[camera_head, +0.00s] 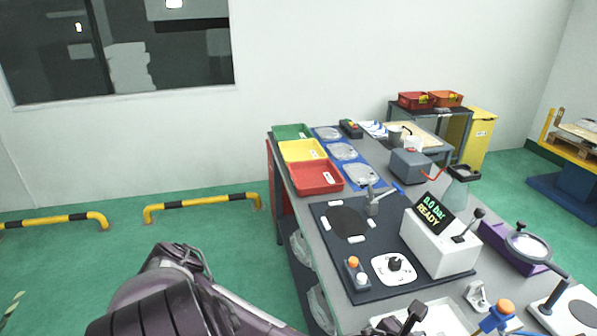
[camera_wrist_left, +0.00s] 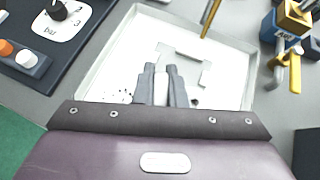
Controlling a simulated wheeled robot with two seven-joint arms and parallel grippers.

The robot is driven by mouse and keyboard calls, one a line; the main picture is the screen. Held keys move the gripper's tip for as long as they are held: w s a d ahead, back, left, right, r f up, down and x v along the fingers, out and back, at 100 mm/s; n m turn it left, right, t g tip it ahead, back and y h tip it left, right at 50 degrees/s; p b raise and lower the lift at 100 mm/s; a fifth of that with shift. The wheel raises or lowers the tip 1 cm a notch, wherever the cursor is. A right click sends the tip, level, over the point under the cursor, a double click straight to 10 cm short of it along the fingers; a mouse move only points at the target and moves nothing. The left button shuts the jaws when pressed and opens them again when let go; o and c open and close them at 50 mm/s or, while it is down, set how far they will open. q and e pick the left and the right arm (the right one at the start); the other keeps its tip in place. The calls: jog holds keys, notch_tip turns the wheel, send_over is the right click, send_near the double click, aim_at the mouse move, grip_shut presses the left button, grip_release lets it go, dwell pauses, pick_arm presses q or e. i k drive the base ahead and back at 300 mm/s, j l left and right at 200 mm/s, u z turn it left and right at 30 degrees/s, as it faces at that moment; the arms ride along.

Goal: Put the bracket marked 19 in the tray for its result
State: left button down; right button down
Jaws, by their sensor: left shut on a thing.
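My left gripper (camera_wrist_left: 163,70) is low over a white shallow tray (camera_wrist_left: 104,67) in the left wrist view, its two grey fingers shut on a pale piece (camera_wrist_left: 162,84). Most of that piece is hidden, and I cannot read a number on it. In the head view my left arm comes in along the bottom edge, near the white tray (camera_head: 447,318). A silver bracket-like casting (camera_head: 478,294) stands right of that tray, its marking unreadable. Green (camera_head: 291,130), yellow (camera_head: 302,150) and red (camera_head: 316,178) trays stand in a row at the table's far left. My right gripper is not in view.
A white tester (camera_head: 440,245) reads "0.0 bar READY". A dark mat (camera_head: 320,213) bears a black disc, a clamp and a two-button box (camera_head: 355,273). A blue valve marked "Air" (camera_wrist_left: 285,35) stands right of the white tray. A magnifier (camera_head: 528,246) is at the right.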

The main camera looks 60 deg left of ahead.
aim_at(297, 154)
jog(key=i+j, duration=0.1)
jog(key=j, duration=0.5)
jog(key=i+j, duration=0.1)
jog(key=j, duration=0.55)
jog(key=i+j, duration=0.15)
jog(key=j, duration=0.45)
jog(key=i+j, duration=0.1)
jog(key=j, duration=0.55)
jog(key=i+j, duration=0.1)
jog(key=j, duration=0.5)
jog(key=i+j, duration=0.1)
jog(key=j, duration=0.55)
jog(key=i+j, duration=0.1)
jog(key=j, duration=0.5)
jog(key=i+j, duration=0.1)
jog(key=j, duration=0.55)
